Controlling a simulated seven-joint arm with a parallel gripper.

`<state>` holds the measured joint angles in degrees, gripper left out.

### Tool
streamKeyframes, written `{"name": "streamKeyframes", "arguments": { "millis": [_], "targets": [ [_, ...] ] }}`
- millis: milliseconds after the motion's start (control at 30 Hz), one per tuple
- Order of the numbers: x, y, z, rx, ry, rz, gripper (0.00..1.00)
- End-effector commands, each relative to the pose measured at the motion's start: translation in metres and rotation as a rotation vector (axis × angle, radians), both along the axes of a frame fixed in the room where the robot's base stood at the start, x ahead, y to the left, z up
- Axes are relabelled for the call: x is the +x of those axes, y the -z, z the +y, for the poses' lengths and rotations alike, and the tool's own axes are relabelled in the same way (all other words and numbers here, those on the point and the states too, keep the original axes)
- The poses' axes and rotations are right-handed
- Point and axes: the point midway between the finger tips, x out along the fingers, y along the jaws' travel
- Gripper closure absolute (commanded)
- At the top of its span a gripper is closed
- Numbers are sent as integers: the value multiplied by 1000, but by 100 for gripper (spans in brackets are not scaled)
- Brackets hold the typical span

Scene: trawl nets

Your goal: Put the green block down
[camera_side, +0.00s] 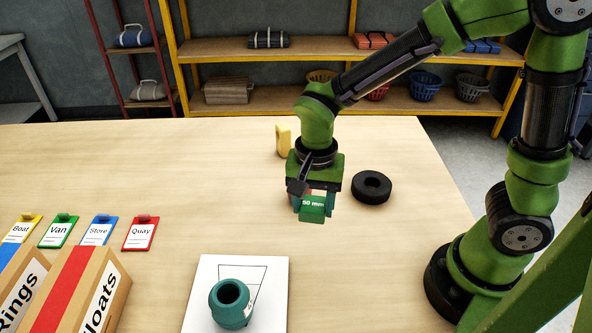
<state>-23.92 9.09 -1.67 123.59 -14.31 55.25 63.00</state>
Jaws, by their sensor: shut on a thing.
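The gripper points down and is shut on the block. The block appears to hang above the wooden table (200,170), near its middle right. The exact height of the block over the table is hard to tell. The fingers are mostly hidden behind the block and the gripper body.
A black ring (371,187) lies right of the gripper, and a yellow piece (283,141) stands behind it. A teal pot (230,304) sits on a white board (270,275) in front. Boxes (85,290) and coloured tags (140,233) are at left. The table's middle left is clear.

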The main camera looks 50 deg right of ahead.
Motion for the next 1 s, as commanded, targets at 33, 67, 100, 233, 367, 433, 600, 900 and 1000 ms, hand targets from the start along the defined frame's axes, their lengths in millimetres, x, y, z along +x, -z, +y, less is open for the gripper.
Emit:
{"name": "streamKeyframes", "arguments": {
  "millis": [33,67,100,233,367,433,600,900,1000],
  "targets": [
    [4,-4,-8,0,26,-2,79],
    [5,-5,-14,-1,46,-1,79],
    [8,-5,-25,-3,82,2,79],
    [14,0,-79,-6,258,15,79],
    [8,9,-146,-5,516,26,79],
    [-2,14,-182,-3,667,29,79],
    [-37,27,-253,0,1019,30,79],
    [-74,41,-295,0,1370,9,79],
    [-65,42,-302,-2,1388,-2,79]
  ]
}}
